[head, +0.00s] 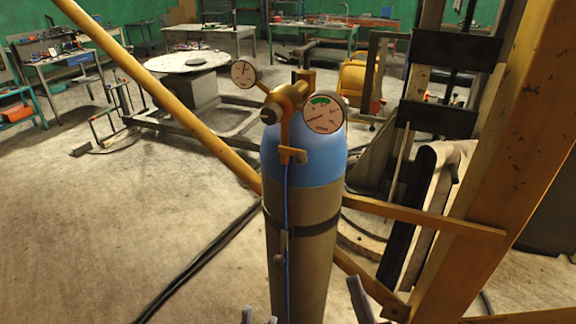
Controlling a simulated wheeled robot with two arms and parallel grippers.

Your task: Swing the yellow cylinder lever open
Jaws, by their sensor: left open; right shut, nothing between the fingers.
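A gas cylinder (302,250) with a grey body and blue shoulder stands upright in the middle of the head view. A yellow valve fitting (288,98) sits on its top. A thin yellow lever (286,135) appears to hang down from this fitting, with a small bracket in front of the blue shoulder. My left gripper (260,317) shows only its two fingertips at the bottom edge, apart and empty, well below the lever. My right gripper (358,298) is shut and empty, low beside the cylinder's right side. Neither touches the lever.
Two round gauges (323,114) (244,74) flank the fitting. A long yellow boom (165,95) slants behind the cylinder. A thick yellow column (497,170) and yellow brace (430,217) stand at the right. A black cable (195,265) lies on the floor. The floor at left is mostly clear.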

